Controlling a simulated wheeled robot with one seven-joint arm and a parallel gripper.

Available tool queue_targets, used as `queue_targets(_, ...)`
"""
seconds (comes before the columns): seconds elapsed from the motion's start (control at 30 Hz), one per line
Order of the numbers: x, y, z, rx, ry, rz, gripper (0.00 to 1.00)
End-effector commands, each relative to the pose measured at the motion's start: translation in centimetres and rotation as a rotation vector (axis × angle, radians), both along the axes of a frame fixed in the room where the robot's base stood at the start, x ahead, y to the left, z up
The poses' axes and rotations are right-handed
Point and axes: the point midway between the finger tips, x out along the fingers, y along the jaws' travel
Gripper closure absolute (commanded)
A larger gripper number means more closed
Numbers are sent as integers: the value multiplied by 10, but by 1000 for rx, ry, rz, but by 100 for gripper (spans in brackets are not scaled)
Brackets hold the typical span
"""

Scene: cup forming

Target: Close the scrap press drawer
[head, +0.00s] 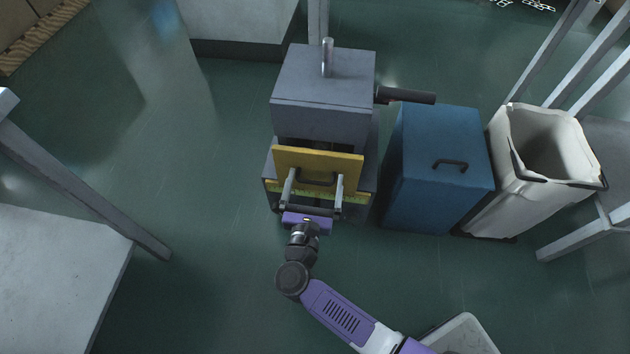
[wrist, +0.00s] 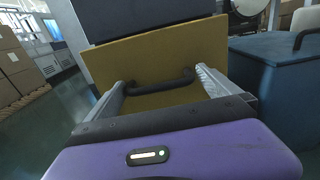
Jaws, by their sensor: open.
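The scrap press (head: 322,120) is a grey block-shaped machine standing on the floor at the middle of the head view. Its drawer has a yellow front (head: 347,164) with a black bar handle (head: 317,182). A dark gap shows behind the top edge of the yellow front, below the grey upper block. I cannot tell how far the drawer stands out. My gripper (head: 315,177) is open, with one finger on each side of the handle. In the wrist view, the fingers reach toward the yellow front (wrist: 150,52), with the handle (wrist: 160,83) between them. Contact is unclear.
A blue bin (head: 440,150) stands right of the press, with a white bin (head: 535,170) beyond it. A dark lever (head: 408,95) sticks out from the press toward the right. A grey table (head: 60,275) is at lower left. Floor left of the press is clear.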

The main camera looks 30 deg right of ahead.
Motion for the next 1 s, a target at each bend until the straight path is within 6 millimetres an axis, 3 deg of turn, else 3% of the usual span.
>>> queue_targets(0.07,0,0,0,0,0,0,4)
queue_targets(0.47,-1,-1,0,0,0,-3,81)
queue_targets(0.57,1,-3,-1,0,0,-4,81)
queue_targets(0.83,30,-25,-2,0,-1,-8,81)
queue_targets(1.0,32,-27,0,0,0,-7,81)
